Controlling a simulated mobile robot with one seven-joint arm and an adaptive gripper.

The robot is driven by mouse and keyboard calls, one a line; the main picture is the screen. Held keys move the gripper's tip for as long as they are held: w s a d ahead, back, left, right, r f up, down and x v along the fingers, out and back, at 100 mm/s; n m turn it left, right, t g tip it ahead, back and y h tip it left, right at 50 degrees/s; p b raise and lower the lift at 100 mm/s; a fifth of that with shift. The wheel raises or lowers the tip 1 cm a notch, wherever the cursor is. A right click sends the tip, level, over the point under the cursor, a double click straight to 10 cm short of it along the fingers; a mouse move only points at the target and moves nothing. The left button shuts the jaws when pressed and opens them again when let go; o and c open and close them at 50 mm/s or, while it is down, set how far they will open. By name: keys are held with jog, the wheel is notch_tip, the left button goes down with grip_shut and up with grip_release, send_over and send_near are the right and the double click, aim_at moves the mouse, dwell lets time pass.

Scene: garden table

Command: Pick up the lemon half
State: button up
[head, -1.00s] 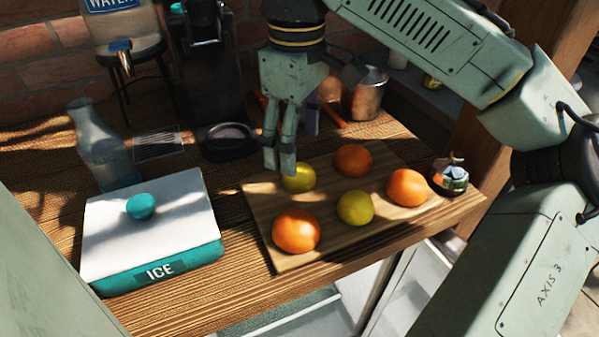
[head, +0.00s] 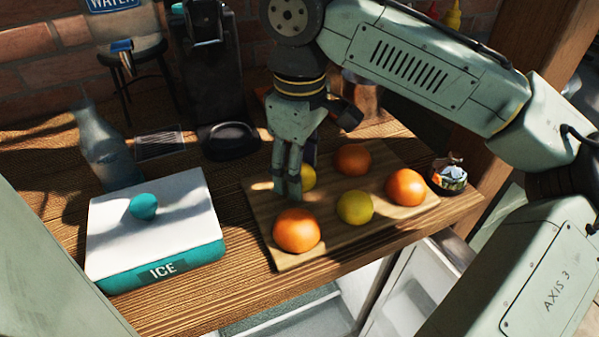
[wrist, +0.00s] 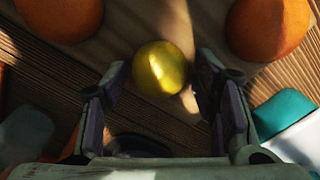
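Two yellow fruits are on the wooden board (head: 262,240). The rear one (head: 309,178) is partly hidden behind my gripper (head: 293,182); the front one (head: 355,207) lies between two oranges. In the wrist view the rear yellow fruit (wrist: 160,69) looks round, lit on one side, and lies between the tips of my open gripper (wrist: 165,64). Gaps show between it and the fingers, which do not appear closed on it. I cannot make out a cut face on either yellow fruit.
Oranges stand on the board at front left (head: 297,230), at the back (head: 352,159) and at right (head: 406,187). A teal and white ICE box (head: 155,235) and a glass bottle (head: 105,150) stand left. A small bowl (head: 448,178) stands right.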

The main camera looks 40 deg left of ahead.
jog(key=c, duration=0.8)
jog(key=shift+r, duration=0.15)
